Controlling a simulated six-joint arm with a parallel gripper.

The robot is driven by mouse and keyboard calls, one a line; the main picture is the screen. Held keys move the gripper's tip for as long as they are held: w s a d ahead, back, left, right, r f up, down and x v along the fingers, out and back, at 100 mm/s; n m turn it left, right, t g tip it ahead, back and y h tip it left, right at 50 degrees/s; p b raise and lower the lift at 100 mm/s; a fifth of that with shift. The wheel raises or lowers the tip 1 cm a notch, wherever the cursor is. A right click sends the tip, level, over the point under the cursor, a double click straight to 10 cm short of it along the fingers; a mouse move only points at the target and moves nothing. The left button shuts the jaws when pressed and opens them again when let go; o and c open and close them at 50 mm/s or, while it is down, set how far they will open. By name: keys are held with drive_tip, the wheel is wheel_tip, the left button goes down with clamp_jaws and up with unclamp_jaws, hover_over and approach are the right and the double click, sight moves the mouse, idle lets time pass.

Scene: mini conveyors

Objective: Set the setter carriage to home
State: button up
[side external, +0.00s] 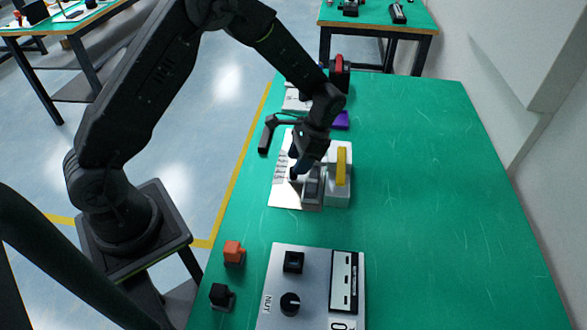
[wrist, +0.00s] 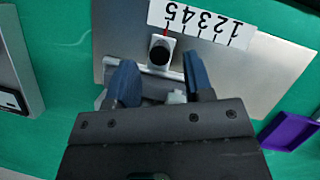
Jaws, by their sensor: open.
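The setter is a silver plate (side external: 284,196) on the green table, with a white number strip (wrist: 205,22) marked 1 to 5. Its carriage, a small light block with a round black knob (wrist: 160,51), sits at the 5 end, its red pointer at about the 5 mark. My gripper (wrist: 159,60) is open, its two blue fingers on either side of the knob in the wrist view. I cannot tell if they touch it. In the side view my gripper (side external: 298,172) is low over the plate and hides most of the carriage.
A grey-white block with a yellow bar (side external: 342,166) stands right beside the plate. A purple tray (side external: 341,121) lies behind it. A control panel with a dial (side external: 290,303), an orange block (side external: 234,251) and a black block (side external: 220,294) are in front. The table's right side is clear.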

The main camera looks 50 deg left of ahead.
drive_tip(key=shift+x, duration=1.75)
drive_tip(key=shift+c, duration=0.5)
clamp_jaws()
